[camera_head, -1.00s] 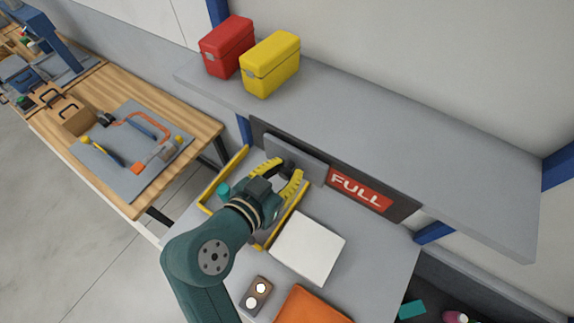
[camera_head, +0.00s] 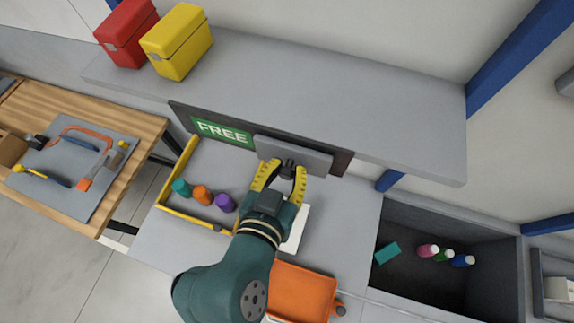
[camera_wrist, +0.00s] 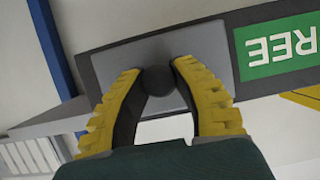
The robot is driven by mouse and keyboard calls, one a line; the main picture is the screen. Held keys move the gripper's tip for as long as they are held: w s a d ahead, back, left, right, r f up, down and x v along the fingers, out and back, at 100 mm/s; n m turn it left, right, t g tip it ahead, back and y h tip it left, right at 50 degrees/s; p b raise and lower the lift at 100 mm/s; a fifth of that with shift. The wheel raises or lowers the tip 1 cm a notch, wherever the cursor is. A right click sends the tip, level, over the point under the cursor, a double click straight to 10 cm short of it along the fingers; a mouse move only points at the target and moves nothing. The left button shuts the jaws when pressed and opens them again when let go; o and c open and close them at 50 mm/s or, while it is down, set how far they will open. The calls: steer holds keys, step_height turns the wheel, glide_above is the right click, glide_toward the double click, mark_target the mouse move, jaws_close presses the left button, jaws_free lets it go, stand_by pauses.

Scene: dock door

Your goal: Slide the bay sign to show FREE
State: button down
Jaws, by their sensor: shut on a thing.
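The bay sign is a dark board (camera_head: 345,163) under the grey shelf with a sliding grey plate (camera_head: 308,158) on it. The plate sits toward the board's right end, and the green FREE label (camera_head: 223,132) shows to its left. No FULL label shows. In the wrist view the green label (camera_wrist: 277,50) is on the right, cut by the frame edge. My gripper (camera_head: 282,172) has its yellow fingers shut on the plate's dark round knob (camera_wrist: 157,80). The grey plate (camera_wrist: 205,42) lies directly behind the fingers.
A yellow-edged tray (camera_head: 170,187) with teal, orange and purple pieces stands left of my arm. A white block (camera_head: 299,230) and an orange tray (camera_head: 302,292) lie close by. The shelf (camera_head: 300,90) overhangs the sign. A dark bin (camera_head: 420,275) is at right.

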steer(key=shift+d+r, duration=0.1)
steer(key=shift+d, duration=0.05)
steer(key=c, duration=0.8)
jaws_free()
steer(key=shift+d, duration=0.1)
steer(key=shift+s, duration=0.1)
steer(key=shift+s+a, duration=0.2)
steer(key=shift+s, duration=0.05)
steer(key=v, duration=1.1)
steer(key=shift+s, duration=0.2)
